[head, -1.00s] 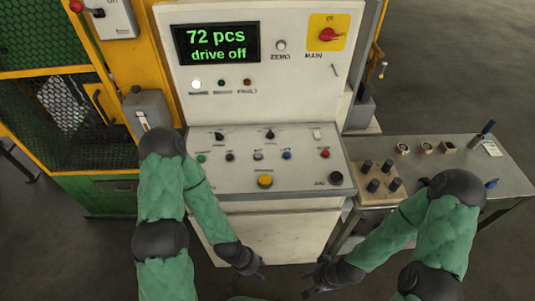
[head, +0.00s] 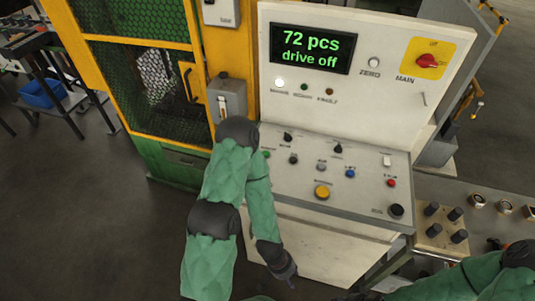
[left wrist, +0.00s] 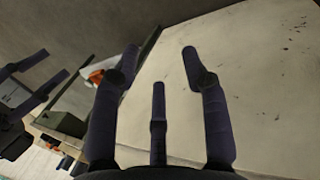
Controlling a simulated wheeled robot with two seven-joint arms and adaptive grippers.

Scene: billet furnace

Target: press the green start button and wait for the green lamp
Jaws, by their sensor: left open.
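The green start button (head: 266,154) is at the left end of the button row on the sloped panel, close beside my left arm. Below the display, the white lamp (head: 279,82) is lit; the green lamp (head: 303,87) and the fault lamp (head: 329,91) look dark. The display (head: 310,49) reads "72 pcs, drive off". My left gripper (head: 288,278) hangs low before the cabinet front, below the panel and away from the button. Its spread, empty fingers show in the left wrist view (left wrist: 160,75). My right gripper (left wrist: 38,78) shows at that view's left edge, fingers apart.
A yellow button (head: 321,192), blue button (head: 350,173), red button (head: 391,183) and black knob (head: 396,211) share the panel. The red main switch (head: 427,61) is upper right. A yellow-framed cage (head: 150,90) stands left, a side table (head: 480,240) right.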

